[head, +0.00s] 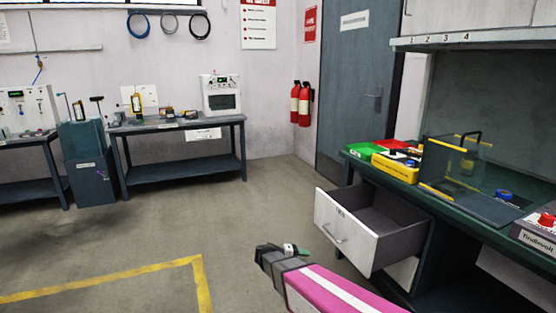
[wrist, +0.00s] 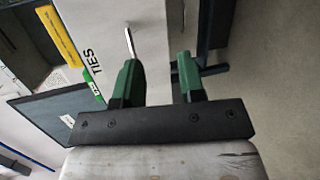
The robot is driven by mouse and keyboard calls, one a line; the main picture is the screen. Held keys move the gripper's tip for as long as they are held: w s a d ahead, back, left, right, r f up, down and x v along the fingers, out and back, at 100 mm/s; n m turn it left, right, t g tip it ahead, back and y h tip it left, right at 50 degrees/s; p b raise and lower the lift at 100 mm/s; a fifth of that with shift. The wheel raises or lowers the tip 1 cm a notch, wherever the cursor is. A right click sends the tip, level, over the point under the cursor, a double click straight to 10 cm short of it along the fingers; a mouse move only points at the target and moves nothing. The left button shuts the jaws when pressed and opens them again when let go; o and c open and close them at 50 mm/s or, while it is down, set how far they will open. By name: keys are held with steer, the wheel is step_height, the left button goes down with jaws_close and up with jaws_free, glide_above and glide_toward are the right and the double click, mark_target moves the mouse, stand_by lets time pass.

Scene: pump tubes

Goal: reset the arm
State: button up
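My arm, with a magenta and white link, reaches up from the bottom of the head view. My gripper (head: 296,250) ends in front of and left of an open white drawer (head: 341,231), over the floor. In the wrist view, the two green fingers of my gripper (wrist: 159,72) stand apart with nothing between them. Behind them is a pale surface with a label (wrist: 90,63) reading "TIES" and a metal bar (wrist: 130,42) by the left fingertip. The head view shows the fingers small and partly hidden.
The drawer juts out from the dark workbench (head: 462,212) on the right. A green bin (head: 368,148), a yellow bin (head: 394,167) and a clear guard (head: 455,165) stand on it. Open floor (head: 225,205) lies to the left. Another bench (head: 180,126) stands at the back wall.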

steer(key=s+d+r+m+g+y, duration=0.1)
steer(key=s+d+r+y, duration=0.1)
steer(key=s+d+y, duration=0.2)
steer(key=s+d+r+m+g+y, duration=0.1)
steer(key=s+d+y, duration=0.3)
steer(key=s+y, duration=0.5)
steer(key=shift+s+d+r+m+y, duration=0.15)
steer(key=shift+s+r+m+y, duration=0.1)
steer(key=shift+r+m+y, duration=0.7)
